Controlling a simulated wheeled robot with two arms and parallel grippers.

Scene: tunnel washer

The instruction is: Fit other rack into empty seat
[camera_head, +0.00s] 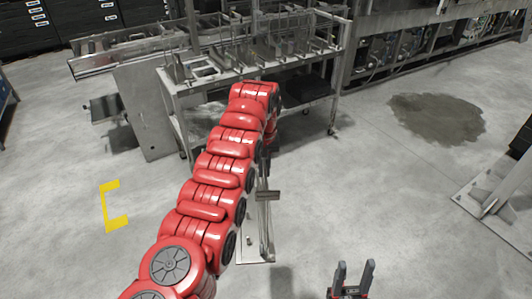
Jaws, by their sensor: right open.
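My right gripper (352,282) is at the bottom edge, right of centre, with its two dark fingers apart and nothing between them. My left arm, red, rises from the bottom left toward the metal cart (208,90). Its gripper cannot be made out; the arm hides that area. Several upright grey parts (262,50) stand on the cart's top, too small to tell which is a rack or an empty seat. A thin metal frame (266,230) stands upright beside my left arm, partly hidden by it; I cannot tell whether it is a rack.
A grey panel (148,112) stands left of the cart. Yellow floor marks (108,207) lie at the left. A dark wet patch (437,118) is on the floor at right. A metal base plate (500,195) stands at the right edge. The floor right of centre is clear.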

